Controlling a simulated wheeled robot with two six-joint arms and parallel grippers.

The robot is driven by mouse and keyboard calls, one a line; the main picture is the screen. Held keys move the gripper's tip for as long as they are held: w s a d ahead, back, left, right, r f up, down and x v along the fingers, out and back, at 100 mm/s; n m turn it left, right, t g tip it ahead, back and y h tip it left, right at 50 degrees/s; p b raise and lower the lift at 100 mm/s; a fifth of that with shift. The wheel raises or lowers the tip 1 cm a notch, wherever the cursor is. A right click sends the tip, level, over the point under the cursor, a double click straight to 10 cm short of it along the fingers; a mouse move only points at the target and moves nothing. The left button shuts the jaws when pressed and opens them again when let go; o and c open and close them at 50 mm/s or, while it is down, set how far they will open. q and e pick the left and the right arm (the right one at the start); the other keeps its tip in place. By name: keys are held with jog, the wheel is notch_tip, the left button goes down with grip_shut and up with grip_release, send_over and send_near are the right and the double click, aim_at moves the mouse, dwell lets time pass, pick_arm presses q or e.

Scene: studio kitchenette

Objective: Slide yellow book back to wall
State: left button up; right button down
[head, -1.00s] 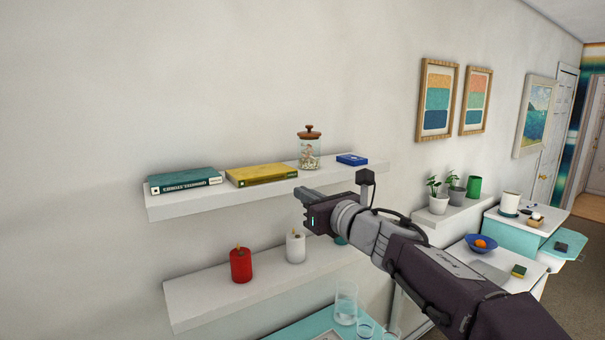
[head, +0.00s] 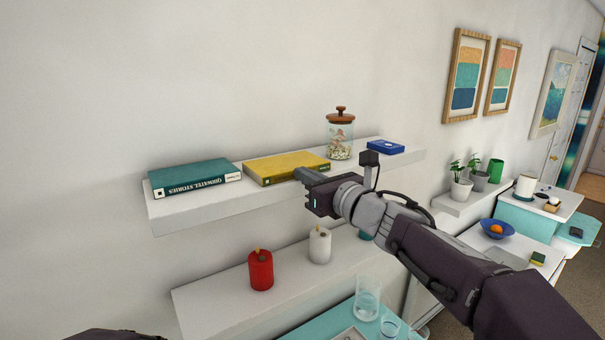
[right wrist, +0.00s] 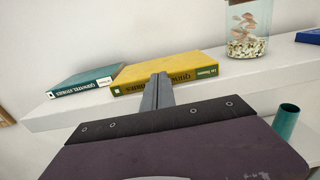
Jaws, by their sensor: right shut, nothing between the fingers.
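The yellow book (head: 284,167) lies flat on the upper white shelf (head: 190,216), between a teal book (head: 193,179) and a glass jar. In the right wrist view the yellow book (right wrist: 165,68) shows its spine toward me, near the shelf's front edge. My right gripper (head: 300,174) is shut and empty, its fingertips at the front of the yellow book's spine. In the right wrist view the shut fingers (right wrist: 162,78) overlap the spine's middle; I cannot tell whether they touch it. Of my left arm only a dark part shows at the bottom left; its gripper is not visible.
The glass jar with a wooden lid (head: 340,138) and a blue box (head: 385,147) stand right of the yellow book. Below, a lower shelf (head: 225,302) holds a red candle (head: 261,270) and a white candle (head: 320,246). The wall is directly behind.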

aim_at(290, 165)
jog(key=x, duration=0.6)
jog(key=shift+w+a, duration=0.25)
jog(key=shift+w, duration=0.05)
jog(key=shift+s+d+r, duration=0.1)
jog(key=shift+s, duration=0.15)
